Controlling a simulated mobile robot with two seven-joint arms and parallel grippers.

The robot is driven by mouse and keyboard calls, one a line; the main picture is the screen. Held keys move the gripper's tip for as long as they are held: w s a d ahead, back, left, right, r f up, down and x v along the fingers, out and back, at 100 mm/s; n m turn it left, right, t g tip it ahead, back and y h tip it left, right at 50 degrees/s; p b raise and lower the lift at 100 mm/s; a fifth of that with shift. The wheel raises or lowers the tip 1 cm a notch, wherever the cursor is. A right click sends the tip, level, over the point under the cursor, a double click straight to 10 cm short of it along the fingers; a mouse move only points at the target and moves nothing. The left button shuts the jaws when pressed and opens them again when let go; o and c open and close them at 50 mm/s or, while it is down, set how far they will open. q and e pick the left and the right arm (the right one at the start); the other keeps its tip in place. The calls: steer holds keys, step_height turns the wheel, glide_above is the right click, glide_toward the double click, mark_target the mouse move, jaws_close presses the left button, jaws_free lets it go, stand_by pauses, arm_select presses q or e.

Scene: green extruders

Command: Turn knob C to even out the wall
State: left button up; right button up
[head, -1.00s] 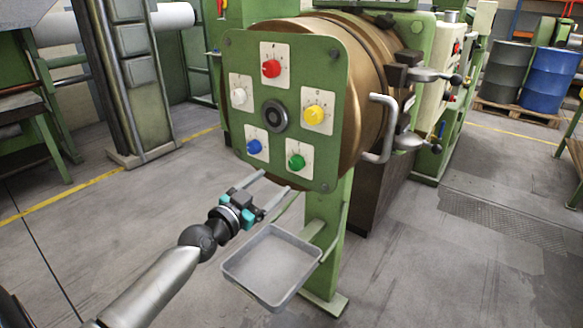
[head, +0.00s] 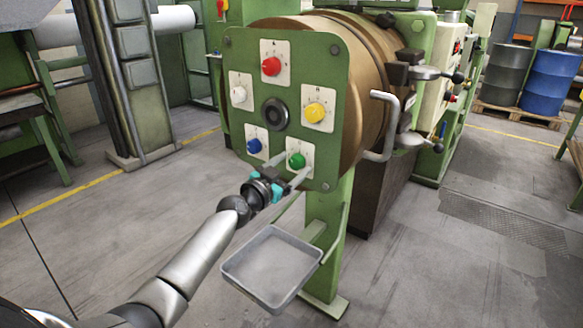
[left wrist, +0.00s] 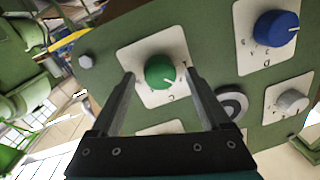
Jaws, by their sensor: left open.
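Knob C is the green knob (head: 297,160) on its white dial plate, at the lower right of the green panel (head: 235,55). In the left wrist view the green knob (left wrist: 160,72) carries a pale pointer mark, and a letter C shows on its plate. My left gripper (head: 296,164) is open in front of the plate. In the left wrist view its two fingers (left wrist: 161,76) stand apart on either side of the knob, with clear gaps. I cannot tell how far the fingertips are from the panel.
The panel also carries a red knob (head: 271,66), a yellow knob (head: 315,112), a blue knob (head: 254,146) and a white knob (head: 238,94) around a dark central hub (head: 274,114). A grey tray (head: 270,266) sits below my gripper. A bent handle (head: 390,125) stands at the right.

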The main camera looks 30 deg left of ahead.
arm_select(q)
steer(key=shift+c, duration=0.2)
jaws_close()
stand_by(0.5)
